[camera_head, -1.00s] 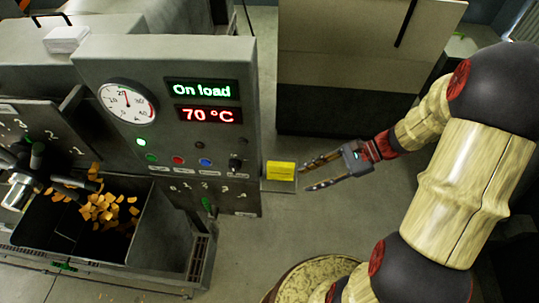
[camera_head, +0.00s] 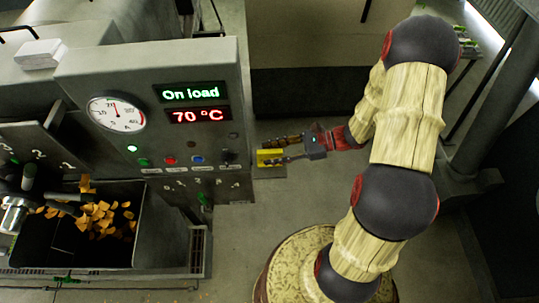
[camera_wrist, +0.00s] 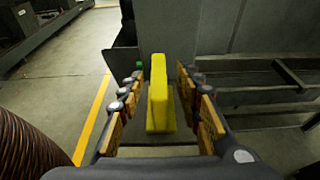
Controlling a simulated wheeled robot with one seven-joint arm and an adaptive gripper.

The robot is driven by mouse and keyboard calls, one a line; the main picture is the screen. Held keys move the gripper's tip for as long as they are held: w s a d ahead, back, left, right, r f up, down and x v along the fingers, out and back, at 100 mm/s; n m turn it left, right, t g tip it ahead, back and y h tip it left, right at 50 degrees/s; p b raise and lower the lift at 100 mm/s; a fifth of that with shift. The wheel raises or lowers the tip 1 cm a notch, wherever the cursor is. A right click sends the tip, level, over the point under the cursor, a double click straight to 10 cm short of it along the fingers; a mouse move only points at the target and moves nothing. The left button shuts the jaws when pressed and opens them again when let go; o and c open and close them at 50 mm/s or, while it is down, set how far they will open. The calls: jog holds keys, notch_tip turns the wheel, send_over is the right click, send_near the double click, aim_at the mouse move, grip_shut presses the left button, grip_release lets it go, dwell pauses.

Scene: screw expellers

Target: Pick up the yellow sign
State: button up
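The yellow sign (camera_head: 270,158) is a small yellow block at the right side of the grey control cabinet, over a small ledge. In the wrist view the yellow sign (camera_wrist: 158,97) stands upright between the two fingers, with a gap on each side. My gripper (camera_head: 277,151) reaches it from the right with its fingers apart, one on the far side and one on the near side. In the wrist view my gripper (camera_wrist: 166,100) is open around the sign, and neither finger visibly touches it.
The control cabinet (camera_head: 200,70) with a gauge and lit displays stands left of the sign. A metal hopper (camera_head: 100,255) with orange pieces is at lower left. A beige and black cabinet (camera_head: 310,80) stands behind. Bare floor lies below the ledge.

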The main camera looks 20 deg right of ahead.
jog(key=shift+w+a+f, duration=0.1)
jog(key=shift+a+f, duration=0.05)
jog(key=shift+a, duration=0.3)
jog(key=shift+c, duration=0.6)
jog(key=c, duration=0.7)
grip_shut()
